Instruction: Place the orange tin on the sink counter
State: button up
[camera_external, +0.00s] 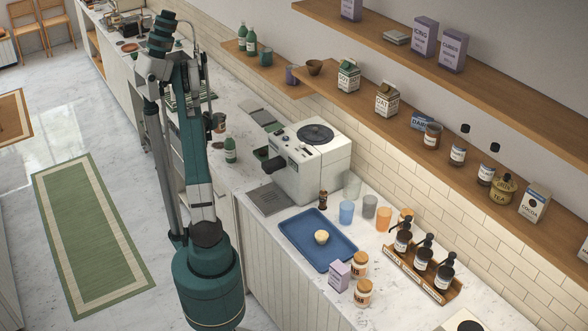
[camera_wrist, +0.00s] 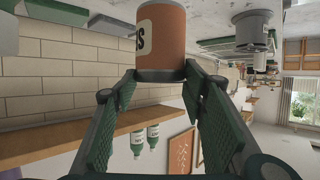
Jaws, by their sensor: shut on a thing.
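The orange tin (camera_wrist: 162,38), with a pale label and dark letters at its left side, is at the top middle of the wrist view. My gripper (camera_wrist: 160,78) is shut on it, with a dark green finger on each side of its lower part in the picture. The wrist view appears upside down. The pale counter (camera_external: 228,92) runs along the wall behind my arm; a faucet-like curve and a green rack show there, partly hidden.
Nearer are a blue tray (camera_external: 298,252), several cups and jars, and a wooden pump-bottle holder (camera_external: 407,276). A wooden shelf (camera_external: 290,88) with bottles and cartons overhangs the wall side.

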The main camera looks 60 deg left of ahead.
aim_at(218, 132)
jog(key=shift+f+b, duration=1.25)
jog(key=shift+f, duration=1.75)
jog(key=shift+f+b, duration=0.8)
jog(key=shift+f, duration=1.05)
jog(key=shift+f, duration=0.15)
jog(key=o, duration=1.3)
jog(key=shift+c, duration=0.2)
jog(key=shift+r, duration=0.2)
jog(key=shift+v, duration=2.7)
